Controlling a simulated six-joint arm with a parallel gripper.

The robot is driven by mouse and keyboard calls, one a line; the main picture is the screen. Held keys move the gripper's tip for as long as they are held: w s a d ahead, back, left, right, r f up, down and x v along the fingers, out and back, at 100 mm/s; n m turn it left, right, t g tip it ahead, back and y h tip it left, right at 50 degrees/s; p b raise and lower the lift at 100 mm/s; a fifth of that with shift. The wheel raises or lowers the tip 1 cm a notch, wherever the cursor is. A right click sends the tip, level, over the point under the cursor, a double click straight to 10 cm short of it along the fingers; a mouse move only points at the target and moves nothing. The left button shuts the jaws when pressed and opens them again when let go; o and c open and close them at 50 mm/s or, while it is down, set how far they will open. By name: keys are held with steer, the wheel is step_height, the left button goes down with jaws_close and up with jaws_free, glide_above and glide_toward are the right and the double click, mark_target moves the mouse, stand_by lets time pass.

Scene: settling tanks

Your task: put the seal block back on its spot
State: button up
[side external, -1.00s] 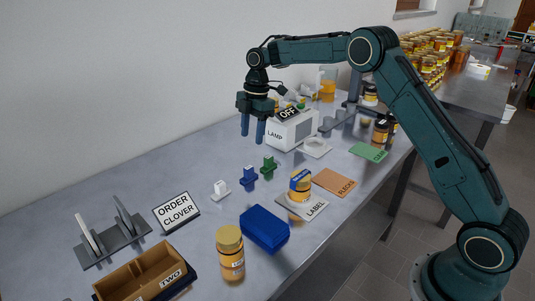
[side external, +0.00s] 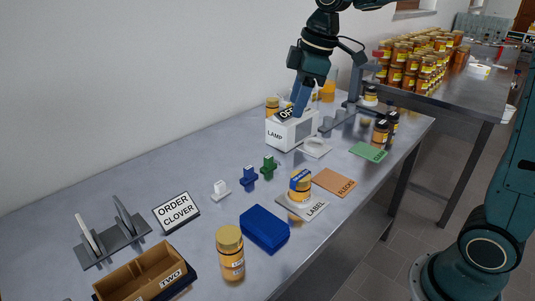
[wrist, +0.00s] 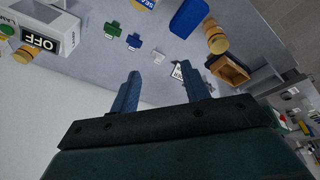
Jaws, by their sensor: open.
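A small blue block with white lettering sits on the jar on the LABEL plate (side external: 313,208) in the side view; I take it for the seal block (side external: 300,178). In the wrist view the blue block (wrist: 143,4) shows "SEA" and is cut off by the top edge. My gripper (side external: 298,110) is open and empty, tilted, high over the table by the lamp box and away from the block. Its two fingers stand apart in the wrist view (wrist: 162,85). I cannot tell which place is the block's own spot.
White, blue and green pegged pieces (side external: 249,176) stand mid-table. A larger blue block (side external: 264,228), a honey jar (side external: 230,255) and a two-part tray (side external: 150,272) are in front. The lamp box (side external: 290,132) reads OFF. FLECKS (side external: 335,182) and green (side external: 368,152) cards lie right.

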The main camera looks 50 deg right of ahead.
steer(key=s+f+m+t, duration=0.1)
steer(key=s+m, duration=0.3)
steer(key=s, duration=0.7)
steer(key=s+f+m+t+h, duration=0.1)
steer(key=s+m, duration=0.3)
steer(key=s, duration=0.7)
steer(key=shift+s+d+f+m+t, duration=0.2)
steer(key=shift+f+m+t, duration=0.2)
steer(key=shift+f, duration=0.45)
